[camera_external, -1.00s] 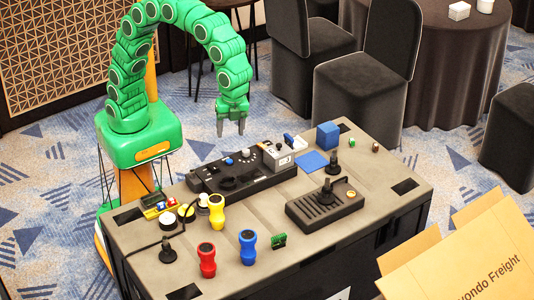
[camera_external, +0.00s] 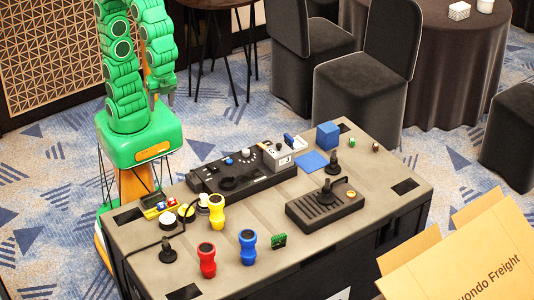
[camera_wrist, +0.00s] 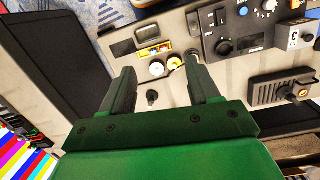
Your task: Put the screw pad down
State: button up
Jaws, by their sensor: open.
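My gripper (camera_external: 161,97) is raised beside my arm's base, behind the left end of the grey worktable (camera_external: 270,207). In the wrist view my gripper (camera_wrist: 158,74) has its two dark fingers spread apart, with nothing held between them. I cannot tell for sure which item is the screw pad. A flat blue square (camera_external: 310,162) lies on the table in front of a blue cube (camera_external: 327,135). A small green piece (camera_external: 279,241) is on the table near the front edge.
A black control panel (camera_external: 225,178) and a black joystick box (camera_external: 325,207) occupy the table. Red (camera_external: 207,260), blue (camera_external: 248,247) and yellow (camera_external: 217,211) waisted pieces stand at the left front. An open cardboard box (camera_external: 470,262) is at lower right.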

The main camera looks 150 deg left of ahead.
jog(key=s+d+f, duration=0.1)
jog(key=s, duration=0.6)
jog(key=s+d+f+n, duration=0.1)
jog(key=s+f, duration=0.1)
jog(key=s, duration=0.5)
jog(key=shift+d+f+n, duration=0.25)
jog(key=shift+n, duration=0.05)
dwell(0.8)
jog(key=shift+o, duration=0.3)
